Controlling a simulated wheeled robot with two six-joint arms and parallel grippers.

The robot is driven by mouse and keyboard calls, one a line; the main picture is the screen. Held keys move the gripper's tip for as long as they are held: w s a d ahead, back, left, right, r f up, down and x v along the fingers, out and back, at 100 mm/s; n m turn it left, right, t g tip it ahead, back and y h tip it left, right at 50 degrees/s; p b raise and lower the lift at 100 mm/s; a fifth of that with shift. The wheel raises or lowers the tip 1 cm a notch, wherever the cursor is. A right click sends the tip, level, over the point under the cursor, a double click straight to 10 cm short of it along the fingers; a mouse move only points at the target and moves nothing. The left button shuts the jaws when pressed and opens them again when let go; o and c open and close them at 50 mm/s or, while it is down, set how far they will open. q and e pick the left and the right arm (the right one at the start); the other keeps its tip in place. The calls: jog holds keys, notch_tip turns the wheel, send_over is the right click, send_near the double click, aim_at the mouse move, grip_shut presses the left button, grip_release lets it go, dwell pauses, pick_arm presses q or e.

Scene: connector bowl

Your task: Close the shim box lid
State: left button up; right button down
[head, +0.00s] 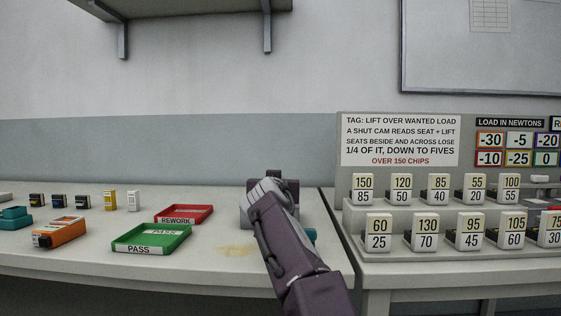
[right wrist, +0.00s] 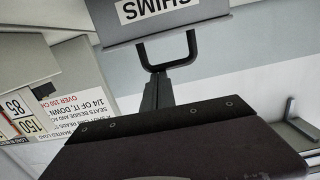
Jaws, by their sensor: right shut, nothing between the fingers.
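The shim box (head: 246,215) is a grey box near the right end of the left bench in the head view, mostly hidden behind my right arm. A dark grey panel stands up behind my wrist there. In the right wrist view the grey lid (right wrist: 195,22) shows at the top, with an upside-down SHIMS label and a U-shaped handle (right wrist: 190,50) on its edge. My right gripper (right wrist: 157,90) is shut and empty, its tips close to the handle; I cannot tell whether they touch. The lid's exact angle is unclear. My left gripper is out of view.
A green PASS tray (head: 125,247) and a red REWORK tray (head: 208,214) lie left of the box, with an orange connector (head: 62,233) farther left. A tag rack (head: 350,225) stands on the right bench, across a gap. The bench front has free room.

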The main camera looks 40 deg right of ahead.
jog(key=shift+w+f, duration=0.1)
jog(key=shift+f, duration=0.45)
notch_tip(320, 180, up, 5)
jog(key=p, duration=0.5)
jog(key=s+a+f+b, duration=0.1)
jog(key=s+a+b, duration=0.2)
jog(key=s+a, duration=0.3)
jog(key=shift+s+f, duration=0.35)
jog(key=shift+s, duration=0.3)
